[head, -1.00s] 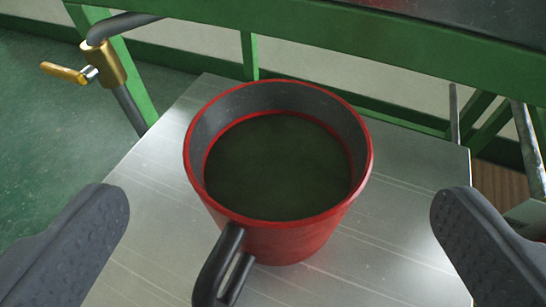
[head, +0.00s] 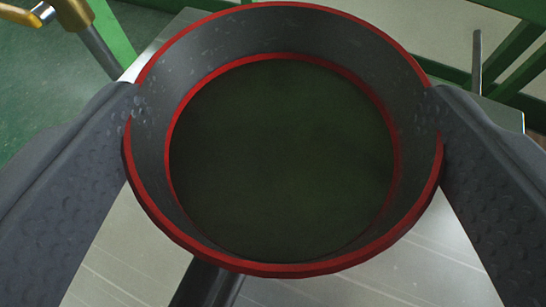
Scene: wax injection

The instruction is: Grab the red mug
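The red mug (head: 285,268) fills the middle of the head view, seen from above. It has a red rim, a grey inner wall and a dark green inside. Its dark handle (head: 207,285) points toward the bottom edge and is partly hidden under the rim. My gripper (head: 283,97) has one dark, dimpled finger on each side of the mug. Both fingertips meet the rim at the left and right, and the gripper looks shut on the mug. The mug's lower body is hidden.
The mug is over a pale metal table top (head: 125,240). A green frame (head: 475,50) runs behind it. A pipe with a brass valve (head: 20,14) stands at the top left. A thin metal rod (head: 476,62) stands at the back right.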

